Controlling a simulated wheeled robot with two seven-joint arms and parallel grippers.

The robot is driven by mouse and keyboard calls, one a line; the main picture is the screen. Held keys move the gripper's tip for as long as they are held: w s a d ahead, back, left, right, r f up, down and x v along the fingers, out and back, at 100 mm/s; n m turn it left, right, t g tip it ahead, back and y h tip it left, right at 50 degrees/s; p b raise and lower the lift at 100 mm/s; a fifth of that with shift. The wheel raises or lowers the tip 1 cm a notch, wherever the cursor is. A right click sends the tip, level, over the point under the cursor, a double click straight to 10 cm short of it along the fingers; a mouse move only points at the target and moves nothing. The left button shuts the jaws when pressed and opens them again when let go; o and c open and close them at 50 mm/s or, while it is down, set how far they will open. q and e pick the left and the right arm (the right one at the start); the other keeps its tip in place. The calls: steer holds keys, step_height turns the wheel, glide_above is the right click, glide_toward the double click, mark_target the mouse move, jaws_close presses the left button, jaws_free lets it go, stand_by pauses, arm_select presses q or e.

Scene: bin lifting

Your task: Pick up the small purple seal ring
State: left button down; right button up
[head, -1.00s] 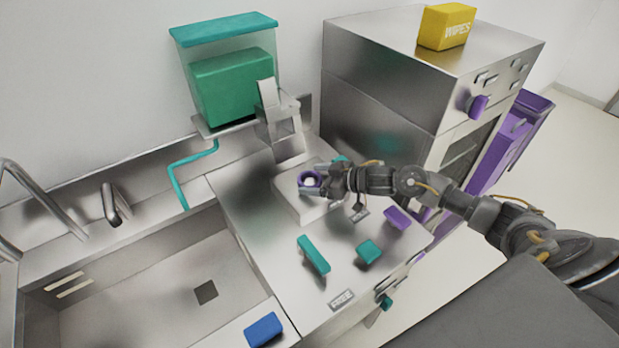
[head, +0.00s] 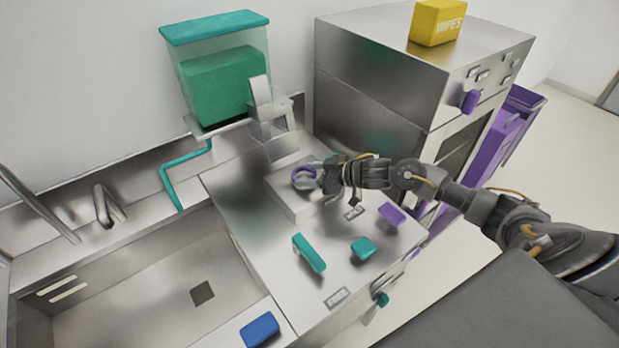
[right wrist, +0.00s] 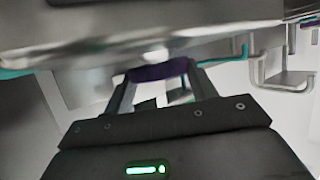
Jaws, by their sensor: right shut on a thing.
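The small purple seal ring (head: 303,176) is at the pale raised block on the steel counter in the head view. My right gripper (head: 314,178) reaches in from the right and is shut on the ring. In the right wrist view a dark purple band of the ring (right wrist: 160,72) shows between the fingertips of my right gripper (right wrist: 158,80). Whether the ring touches the block beneath cannot be told. My left gripper is in neither view.
The pale block (head: 290,204) lies under the gripper. Teal pieces (head: 309,253) (head: 362,249) and a purple piece (head: 391,214) lie nearer on the counter. A dispenser (head: 222,80) stands behind, a steel cabinet (head: 375,95) at the back right, a sink (head: 150,285) at left.

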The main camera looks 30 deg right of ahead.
steer(key=s+r+b, duration=0.4)
steer(key=s+r, duration=0.7)
steer(key=s, duration=0.3)
steer(key=shift+r, duration=0.4)
steer(key=a+f+n+g+y, duration=0.1)
steer(key=a+f, duration=0.2)
steer(key=a, duration=0.8)
steer(key=a+f+n+g+y, duration=0.1)
steer(key=a+f+n, duration=0.1)
steer(key=a, duration=0.9)
steer(key=shift+s+a+f+g+y, duration=0.2)
steer(key=shift+f+g+y, duration=0.15)
steer(key=shift+f, duration=0.55)
